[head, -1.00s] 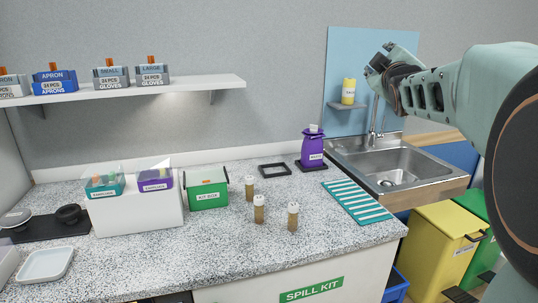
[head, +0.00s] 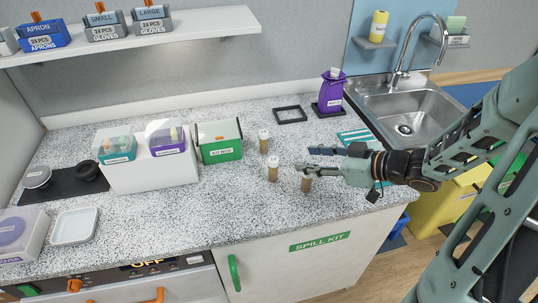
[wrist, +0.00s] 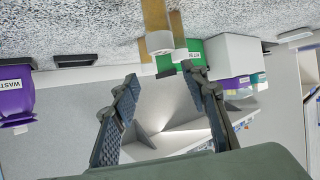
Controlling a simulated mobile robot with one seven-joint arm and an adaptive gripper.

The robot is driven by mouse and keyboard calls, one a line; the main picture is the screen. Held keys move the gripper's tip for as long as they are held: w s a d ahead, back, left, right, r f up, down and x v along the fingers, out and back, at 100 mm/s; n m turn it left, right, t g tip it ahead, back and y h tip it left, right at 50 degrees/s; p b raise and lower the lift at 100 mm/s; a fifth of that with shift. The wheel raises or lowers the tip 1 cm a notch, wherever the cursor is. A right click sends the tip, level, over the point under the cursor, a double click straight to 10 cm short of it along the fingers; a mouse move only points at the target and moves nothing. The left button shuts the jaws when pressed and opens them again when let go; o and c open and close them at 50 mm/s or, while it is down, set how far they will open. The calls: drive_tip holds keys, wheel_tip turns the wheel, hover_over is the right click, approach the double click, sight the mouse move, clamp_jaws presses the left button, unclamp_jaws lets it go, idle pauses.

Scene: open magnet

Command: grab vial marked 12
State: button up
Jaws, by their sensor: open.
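Three amber vials with white caps stand upright on the speckled counter: a back one (head: 263,146), a middle one (head: 273,173) and a front-right one (head: 306,184). No number is readable on any of them, so I cannot tell which is 12. My gripper (head: 308,158) is open and empty, pointing left, its lower finger close to the front-right vial's cap and partly hiding it.
A green kit box (head: 219,151) and a white stand (head: 140,174) with sample boxes are left of the vials. A purple waste container (head: 330,93), a black frame (head: 290,115) and a teal striped mat (head: 352,138) lie behind and right. The counter in front is clear.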

sight(276, 160)
drive_tip(key=shift+n+g+y, duration=0.3)
drive_tip(key=shift+g+y, duration=0.2)
drive_tip(key=shift+y, duration=0.4)
drive_tip(key=a, duration=0.1)
drive_tip(key=a+f, duration=0.1)
drive_tip(key=a, duration=0.1)
drive_tip(key=a+f, duration=0.1)
drive_tip(key=a, duration=0.1)
drive_tip(key=shift+a+f+b, duration=0.1)
drive_tip(key=shift+a+b, duration=0.1)
drive_tip(key=shift+b, duration=0.15)
drive_tip(key=shift+w+r+x, duration=0.1)
drive_tip(key=shift+x, duration=1.4)
drive_tip(key=shift+w+r+x, duration=0.1)
drive_tip(key=shift+w+x, duration=0.05)
drive_tip(key=shift+x, duration=1.35)
drive_tip(key=shift+c, duration=0.5)
clamp_jaws()
